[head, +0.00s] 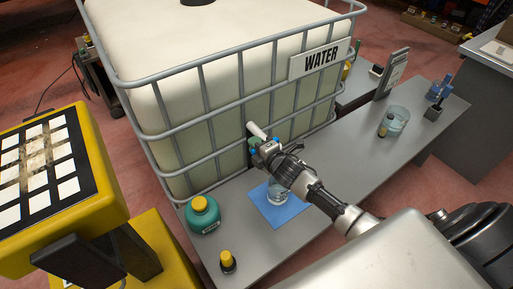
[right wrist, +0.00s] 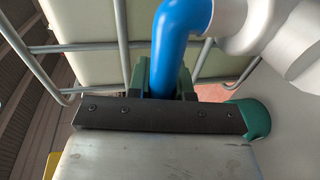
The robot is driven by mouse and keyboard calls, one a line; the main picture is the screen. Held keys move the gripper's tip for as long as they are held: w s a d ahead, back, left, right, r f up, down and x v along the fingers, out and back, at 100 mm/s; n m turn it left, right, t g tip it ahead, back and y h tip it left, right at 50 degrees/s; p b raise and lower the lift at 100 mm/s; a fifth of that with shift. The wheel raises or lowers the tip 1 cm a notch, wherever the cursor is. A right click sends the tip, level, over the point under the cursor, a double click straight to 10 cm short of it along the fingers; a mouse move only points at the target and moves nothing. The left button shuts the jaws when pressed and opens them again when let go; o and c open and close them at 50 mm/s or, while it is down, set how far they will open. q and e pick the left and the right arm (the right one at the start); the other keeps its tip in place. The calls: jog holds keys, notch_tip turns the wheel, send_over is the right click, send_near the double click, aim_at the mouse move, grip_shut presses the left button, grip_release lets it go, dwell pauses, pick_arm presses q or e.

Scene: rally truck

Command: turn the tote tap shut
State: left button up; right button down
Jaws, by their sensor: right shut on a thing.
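The water tote (head: 140,45) is a large pale tank in a metal cage with a WATER sign (head: 321,59). Its tap (head: 257,131) sticks out low on the front; its white body also shows in the right wrist view (right wrist: 285,30). My right gripper (head: 262,147) is at the tap. In the right wrist view its green-padded fingers (right wrist: 165,80) are shut around the blue tap handle (right wrist: 180,35), which bends toward the white body. A clear jar (head: 277,195) stands on a blue mat (head: 293,212) below, partly hidden by my right arm. My left gripper is not in view.
The grey bench (head: 330,160) runs along the tote. A green bottle (head: 204,220) with a yellow cap and a small dark bottle (head: 228,266) stand at its near left. A glass beaker (head: 401,116) and a blue item (head: 441,87) are at the far right.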

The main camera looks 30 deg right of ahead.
dwell(0.3)
jog(key=c, duration=1)
grip_release()
jog(key=shift+s, duration=0.1)
jog(key=b+v, duration=0.1)
jog(key=v, duration=0.9)
jog(key=shift+s+r, duration=0.1)
jog(key=shift+s, duration=0.15)
